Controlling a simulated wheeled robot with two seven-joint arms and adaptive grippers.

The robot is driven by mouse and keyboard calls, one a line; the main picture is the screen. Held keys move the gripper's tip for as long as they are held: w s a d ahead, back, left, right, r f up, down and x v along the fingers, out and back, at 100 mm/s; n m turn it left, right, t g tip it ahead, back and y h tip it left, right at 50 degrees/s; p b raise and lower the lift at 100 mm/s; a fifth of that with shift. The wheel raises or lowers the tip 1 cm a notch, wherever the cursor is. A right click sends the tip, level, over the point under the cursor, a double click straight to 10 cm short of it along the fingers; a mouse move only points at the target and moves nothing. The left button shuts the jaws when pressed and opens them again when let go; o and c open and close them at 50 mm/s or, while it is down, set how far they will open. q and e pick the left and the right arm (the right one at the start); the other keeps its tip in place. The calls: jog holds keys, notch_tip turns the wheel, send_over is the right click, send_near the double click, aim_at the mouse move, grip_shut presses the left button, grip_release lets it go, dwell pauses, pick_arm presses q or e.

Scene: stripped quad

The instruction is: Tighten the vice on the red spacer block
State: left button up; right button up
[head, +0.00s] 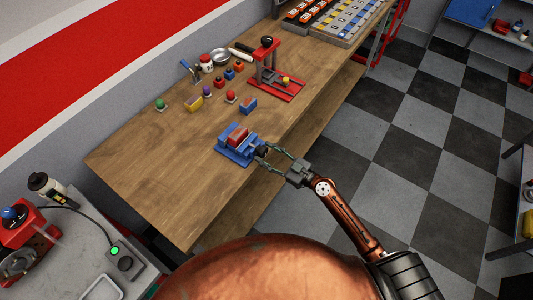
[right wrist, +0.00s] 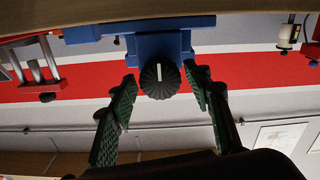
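A blue vice (head: 243,155) stands near the front edge of the wooden workbench. The red spacer block (head: 238,135) sits between its jaws; I cannot tell whether both jaws touch it. The vice's black ribbed knob (right wrist: 160,78) faces the right wrist camera, with a white mark pointing about straight up. My right gripper (head: 267,152) is at the knob, its green-padded fingers open on either side. In the right wrist view, gaps show between the knob and both fingers. The block is hidden in that view. My left gripper is not in view.
A red press (head: 275,85) stands farther back, near several small coloured parts. The bench left of the vice is clear. A grey side table (head: 75,245) stands at lower left.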

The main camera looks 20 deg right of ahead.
jog(key=c, duration=0.9)
jog(key=shift+m, duration=0.3)
jog(key=shift+m+b, duration=0.5)
jog(key=shift+m, duration=0.5)
jog(key=m, duration=0.3)
jog(key=shift+b, duration=0.35)
jog(key=m, duration=0.6)
jog(key=shift+r, duration=0.1)
jog(key=m, duration=0.5)
jog(key=shift+d+p, duration=0.1)
jog(key=shift+p, duration=0.3)
jog(key=shift+w+m, duration=0.1)
jog(key=shift+m, duration=0.3)
